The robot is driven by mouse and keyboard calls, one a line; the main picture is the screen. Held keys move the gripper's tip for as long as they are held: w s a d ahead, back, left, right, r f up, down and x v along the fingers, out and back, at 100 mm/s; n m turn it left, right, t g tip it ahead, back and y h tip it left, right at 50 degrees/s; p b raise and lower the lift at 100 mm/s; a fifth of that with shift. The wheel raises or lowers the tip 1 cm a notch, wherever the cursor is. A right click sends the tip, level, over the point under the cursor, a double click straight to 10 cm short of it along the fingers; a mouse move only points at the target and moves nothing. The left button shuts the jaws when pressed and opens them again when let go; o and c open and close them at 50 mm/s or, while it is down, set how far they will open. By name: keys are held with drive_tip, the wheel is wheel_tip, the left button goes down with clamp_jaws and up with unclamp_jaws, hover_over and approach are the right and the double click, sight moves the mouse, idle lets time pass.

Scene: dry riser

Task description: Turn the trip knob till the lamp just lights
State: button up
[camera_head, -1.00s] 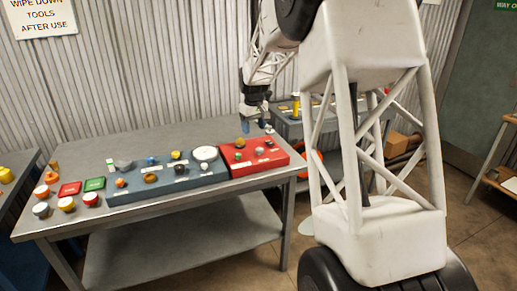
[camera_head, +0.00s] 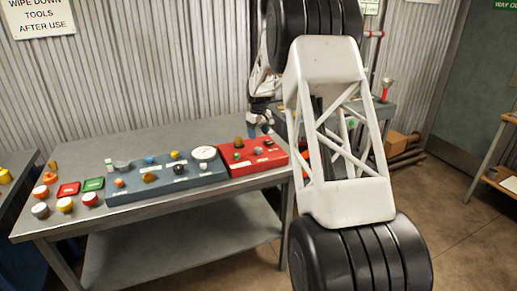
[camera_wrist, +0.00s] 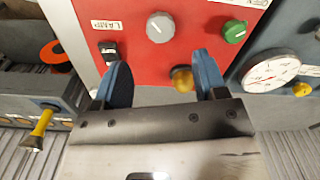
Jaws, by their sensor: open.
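The red panel (camera_head: 280,160) lies at the right end of the bench in the head view. In the wrist view it (camera_wrist: 135,65) carries a grey knob (camera_wrist: 160,27), a green knob (camera_wrist: 234,31), a brass knob (camera_wrist: 183,78) and a small black fitting (camera_wrist: 108,50) beside a LAMP label (camera_wrist: 106,25). No label reading trip is legible, and I cannot tell whether a lamp is lit. My gripper (camera_wrist: 161,82) is open, with its blue fingers apart. The brass knob shows between them, nearer the right finger. In the head view my gripper (camera_head: 259,130) is over the panel's back edge.
A blue-grey panel (camera_head: 130,192) with a white dial (camera_head: 204,153) and several knobs adjoins the red panel. Several buttons stand on the bench's left end. Behind is a corrugated wall (camera_head: 160,70). A yellow-handled tool (camera_wrist: 42,122) shows at left in the wrist view.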

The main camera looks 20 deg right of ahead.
sight(258, 148)
drive_tip(key=shift+f, duration=0.15)
drive_tip(key=shift+f, duration=3.75)
drive_tip(key=shift+c, duration=0.2)
drive_tip(key=c, duration=0.9)
drive_tip(key=shift+m, duration=0.3)
